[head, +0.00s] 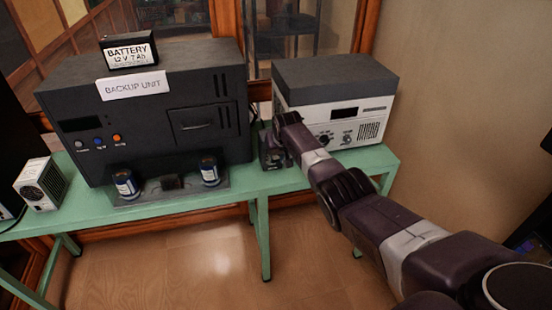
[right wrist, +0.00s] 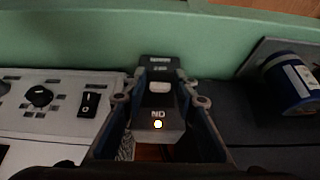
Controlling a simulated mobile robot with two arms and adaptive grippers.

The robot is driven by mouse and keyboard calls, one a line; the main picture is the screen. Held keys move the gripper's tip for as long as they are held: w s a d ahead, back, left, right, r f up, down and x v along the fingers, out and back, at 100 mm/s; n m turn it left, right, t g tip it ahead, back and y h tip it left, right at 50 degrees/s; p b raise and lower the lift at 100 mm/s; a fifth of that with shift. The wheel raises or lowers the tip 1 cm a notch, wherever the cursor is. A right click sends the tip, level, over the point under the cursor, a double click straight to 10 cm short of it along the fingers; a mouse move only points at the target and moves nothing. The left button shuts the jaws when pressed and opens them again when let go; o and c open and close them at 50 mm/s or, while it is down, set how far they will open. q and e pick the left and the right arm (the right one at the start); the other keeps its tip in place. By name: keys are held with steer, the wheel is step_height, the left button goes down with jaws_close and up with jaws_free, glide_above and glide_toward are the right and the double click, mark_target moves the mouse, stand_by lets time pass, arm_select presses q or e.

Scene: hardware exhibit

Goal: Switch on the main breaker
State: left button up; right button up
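A small black box (right wrist: 158,122) with a white switch-like part, a lit yellowish light and partly readable lettering "ND" shows in the right wrist view. It looks like the breaker, but its full label is hidden. My right gripper (right wrist: 160,94) has its fingers spread, one on each side of this box; I cannot tell whether they touch it. In the head view my right gripper (head: 274,150) is at the table between the two large devices and hides most of the box. My left gripper is not in view.
The black backup unit (head: 210,90) with a battery (head: 129,50) on top stands left of the gripper. A grey-white device (head: 358,115) with knobs stands close on the right.

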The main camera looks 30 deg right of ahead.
steer(key=shift+o, duration=0.5)
steer(key=shift+r, duration=0.1)
steer(key=shift+s+r, duration=0.15)
steer(key=shift+r, duration=0.25)
steer(key=v, duration=1.1)
steer(key=shift+f, duration=0.1)
